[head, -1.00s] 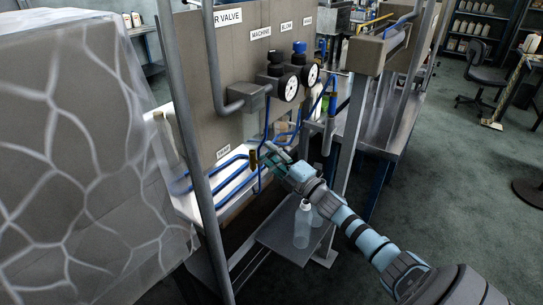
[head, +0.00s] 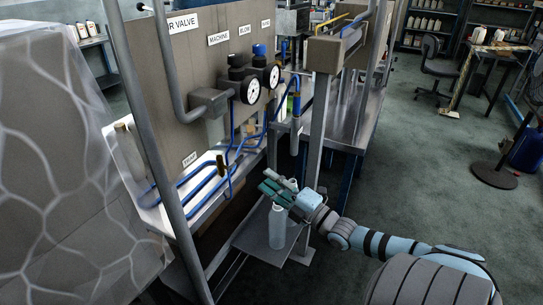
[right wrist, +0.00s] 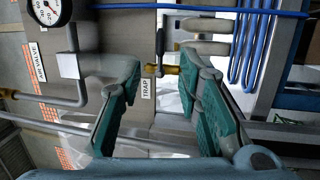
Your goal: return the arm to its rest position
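My right arm comes in from the lower right of the head view. Its right gripper (head: 274,190), with green finger pads, is in front of the pneumatic panel, above and overlapping the top of a pale bottle (head: 278,230). The right wrist view shows the same gripper (right wrist: 160,85) with its two fingers apart and nothing held between them. Behind them are the panel, a brass fitting and the TRAP label (right wrist: 147,88). My left gripper is not in view.
The bottle stands on a low metal shelf (head: 252,238). Blue hoses (head: 195,190) loop beside the gripper. Gauges (head: 250,90) sit on the panel (head: 185,75). A metal post (head: 318,130) stands just behind the gripper. Green floor (head: 430,180) lies open at the right.

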